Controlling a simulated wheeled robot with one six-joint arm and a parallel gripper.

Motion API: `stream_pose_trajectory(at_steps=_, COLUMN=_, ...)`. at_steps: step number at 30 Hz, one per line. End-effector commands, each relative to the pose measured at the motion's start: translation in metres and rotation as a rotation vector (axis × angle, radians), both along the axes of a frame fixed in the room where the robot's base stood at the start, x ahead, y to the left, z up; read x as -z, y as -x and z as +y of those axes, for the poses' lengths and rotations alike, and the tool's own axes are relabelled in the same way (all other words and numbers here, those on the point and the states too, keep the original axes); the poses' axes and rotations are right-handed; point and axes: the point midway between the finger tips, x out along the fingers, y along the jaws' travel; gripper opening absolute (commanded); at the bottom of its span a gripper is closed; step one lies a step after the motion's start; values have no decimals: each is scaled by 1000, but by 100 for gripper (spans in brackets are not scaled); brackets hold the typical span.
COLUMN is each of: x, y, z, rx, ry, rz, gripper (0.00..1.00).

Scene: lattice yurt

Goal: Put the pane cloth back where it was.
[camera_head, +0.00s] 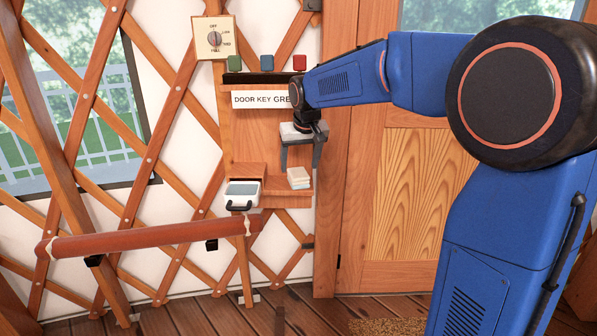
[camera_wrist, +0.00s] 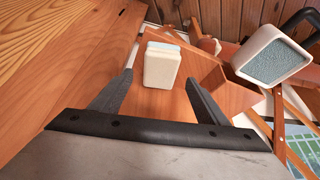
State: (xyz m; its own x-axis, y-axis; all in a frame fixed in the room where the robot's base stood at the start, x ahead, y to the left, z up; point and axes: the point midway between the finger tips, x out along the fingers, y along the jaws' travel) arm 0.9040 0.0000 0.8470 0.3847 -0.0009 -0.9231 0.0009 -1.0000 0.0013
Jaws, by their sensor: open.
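A small folded-looking stack (camera_head: 298,178), cream with a pale blue layer, sits on the right of the low wooden shelf. It looks like the pane cloth, though I cannot be sure. In the wrist view it is a cream block (camera_wrist: 162,68) with a pale blue far edge. My gripper (camera_head: 300,163) is open and points down above the stack. In the wrist view its fingers (camera_wrist: 160,80) appear on either side of the block, with gaps. Whether the fingertips reach down to its height is unclear.
A white-rimmed thing with a blue-grey face (camera_head: 243,189) and black handle is left of the stack; it also shows in the wrist view (camera_wrist: 272,58). A signed back panel (camera_head: 262,128) rises behind. A brown rail (camera_head: 150,238) runs lower left. A wooden door (camera_head: 405,200) stands right.

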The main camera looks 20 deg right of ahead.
Motion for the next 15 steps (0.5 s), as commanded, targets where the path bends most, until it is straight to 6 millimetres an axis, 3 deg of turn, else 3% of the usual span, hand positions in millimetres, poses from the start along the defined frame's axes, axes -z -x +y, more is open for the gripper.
stream_pose_trajectory(at_steps=15, x=-92, y=38, z=0, rx=0, ry=-1, rz=-2, gripper=68)
